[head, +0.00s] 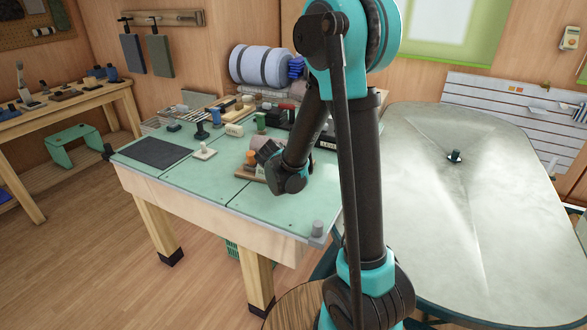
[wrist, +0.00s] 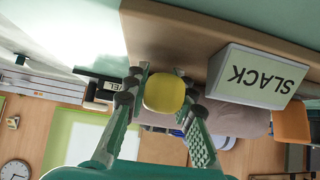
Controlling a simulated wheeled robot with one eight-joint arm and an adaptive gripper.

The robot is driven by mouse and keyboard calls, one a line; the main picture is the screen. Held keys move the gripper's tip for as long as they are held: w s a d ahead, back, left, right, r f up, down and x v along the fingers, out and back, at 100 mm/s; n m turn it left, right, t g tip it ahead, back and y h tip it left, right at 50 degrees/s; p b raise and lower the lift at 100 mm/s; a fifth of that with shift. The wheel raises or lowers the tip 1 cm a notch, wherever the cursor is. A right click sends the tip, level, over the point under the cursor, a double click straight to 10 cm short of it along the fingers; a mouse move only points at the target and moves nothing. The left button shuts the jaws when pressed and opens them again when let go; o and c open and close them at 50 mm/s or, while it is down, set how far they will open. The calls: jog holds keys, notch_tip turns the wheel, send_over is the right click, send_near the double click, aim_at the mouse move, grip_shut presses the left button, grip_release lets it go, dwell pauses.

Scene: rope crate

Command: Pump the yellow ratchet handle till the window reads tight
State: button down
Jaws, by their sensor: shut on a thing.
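The yellow ratchet handle (wrist: 165,92) shows end-on in the wrist view, between the two fingers of my gripper (wrist: 163,84). The fingers are closed against its sides. A white window block (wrist: 258,76) beside it reads SLACK, upside down in this view. It sits on a brown wooden base (wrist: 178,35). In the head view, my gripper (head: 265,154) is over the wooden base (head: 243,174) on the green workbench. My arm hides most of the ratchet there, and the yellow handle cannot be made out.
An orange part (wrist: 292,122) and a grey-brown round part (wrist: 238,118) lie near the window block. The workbench (head: 215,195) carries a dark mat (head: 153,152) and several small tools behind the ratchet. A large grey table (head: 480,215) stands to the right.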

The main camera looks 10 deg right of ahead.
jog(key=shift+f+t, duration=0.1)
jog(key=shift+t, duration=0.2)
jog(key=c, duration=1.2)
grip_release()
